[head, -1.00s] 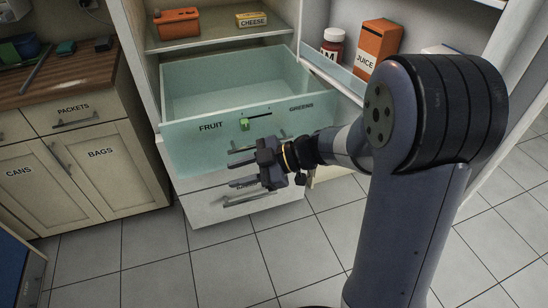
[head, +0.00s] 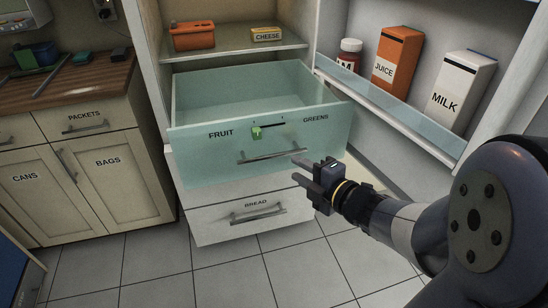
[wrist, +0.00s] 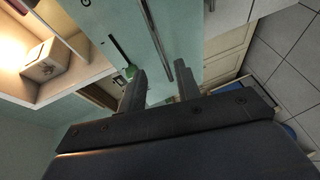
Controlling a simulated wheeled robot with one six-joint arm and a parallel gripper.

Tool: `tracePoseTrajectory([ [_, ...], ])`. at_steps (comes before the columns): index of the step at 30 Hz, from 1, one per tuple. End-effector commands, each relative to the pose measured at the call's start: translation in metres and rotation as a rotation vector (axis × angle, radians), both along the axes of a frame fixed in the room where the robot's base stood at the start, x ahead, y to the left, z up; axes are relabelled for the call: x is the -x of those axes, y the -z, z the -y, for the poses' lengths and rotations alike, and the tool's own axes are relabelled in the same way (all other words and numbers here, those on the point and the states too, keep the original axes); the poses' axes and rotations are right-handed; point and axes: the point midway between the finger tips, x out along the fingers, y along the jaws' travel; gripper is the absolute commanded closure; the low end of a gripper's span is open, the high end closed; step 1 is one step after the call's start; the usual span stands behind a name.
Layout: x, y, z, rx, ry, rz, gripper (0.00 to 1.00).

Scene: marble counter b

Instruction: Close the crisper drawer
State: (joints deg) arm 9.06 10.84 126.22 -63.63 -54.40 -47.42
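The crisper drawer (head: 200,158) is a pale teal see-through drawer, marked FRUIT and GREENS, pulled out of the fridge. It looks empty. Its front bears a bar handle (head: 272,156) and a green slider (head: 256,133). My gripper (head: 298,169) is open and empty, in front of the drawer front near the handle's right end. In the wrist view the two fingers (wrist: 160,88) stand apart. The handle (wrist: 157,45) runs towards the gap between them, with the green slider (wrist: 130,72) beside one fingertip. I cannot tell whether a finger touches the drawer.
A white BREAD drawer (head: 215,224) with a handle sits below. The open fridge door at right holds a juice carton (head: 397,62), a milk carton (head: 459,92) and a jar (head: 349,54). Wooden cabinets (head: 100,190) stand at left. The tiled floor in front is clear.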

Motion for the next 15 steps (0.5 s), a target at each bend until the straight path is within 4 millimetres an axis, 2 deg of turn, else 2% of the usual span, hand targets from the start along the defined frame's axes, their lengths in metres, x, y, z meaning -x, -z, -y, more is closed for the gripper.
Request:
tracePoseTrajectory([
  [15,-0.064,0.017,-0.054,-0.001,-0.006,-0.003,0.68],
])
